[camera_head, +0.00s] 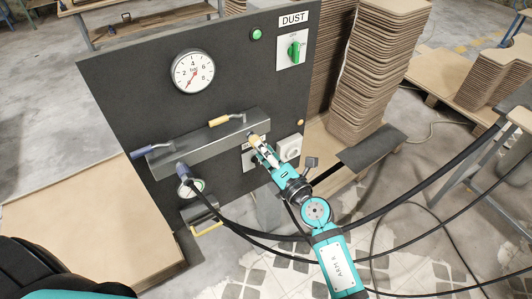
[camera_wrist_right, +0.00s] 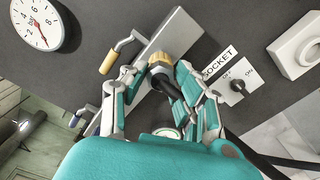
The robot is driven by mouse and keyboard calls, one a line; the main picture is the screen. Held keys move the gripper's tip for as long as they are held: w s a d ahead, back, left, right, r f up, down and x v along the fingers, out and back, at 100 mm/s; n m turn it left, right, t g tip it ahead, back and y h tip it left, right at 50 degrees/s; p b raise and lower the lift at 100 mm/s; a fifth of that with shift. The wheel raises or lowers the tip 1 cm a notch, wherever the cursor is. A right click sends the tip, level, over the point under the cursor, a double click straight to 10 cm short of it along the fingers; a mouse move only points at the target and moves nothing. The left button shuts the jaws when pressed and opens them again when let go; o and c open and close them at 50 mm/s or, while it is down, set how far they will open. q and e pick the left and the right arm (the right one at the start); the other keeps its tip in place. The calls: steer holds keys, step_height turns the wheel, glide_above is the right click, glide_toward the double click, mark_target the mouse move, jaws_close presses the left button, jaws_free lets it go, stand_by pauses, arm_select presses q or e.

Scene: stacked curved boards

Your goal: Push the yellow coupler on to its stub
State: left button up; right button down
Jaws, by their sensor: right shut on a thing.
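The yellow coupler (camera_wrist_right: 160,61) is at the end of a black hose, close against the right end of the grey metal manifold (camera_wrist_right: 172,36) in the right wrist view. It also shows small in the head view (camera_head: 254,139). My right gripper (camera_wrist_right: 158,78) has its fingers on both sides of the coupler and is shut on it. In the head view, my right gripper (camera_head: 263,152) reaches up to the manifold's right end. The stub is hidden behind the coupler, so I cannot tell how far the coupler sits on it. My left gripper is out of view.
The manifold carries a yellow-handled valve (camera_head: 226,119) and a blue-handled valve (camera_head: 150,152). A blue coupler (camera_head: 182,171) with a small gauge hangs below its left part. A white socket (camera_head: 291,148) is just right of my gripper. Black hoses sweep across the right side.

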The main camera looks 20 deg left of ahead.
steer(key=shift+w+a, duration=0.2)
steer(key=shift+a, duration=0.1)
steer(key=c, duration=0.9)
jaws_free()
steer(key=v, duration=1.2)
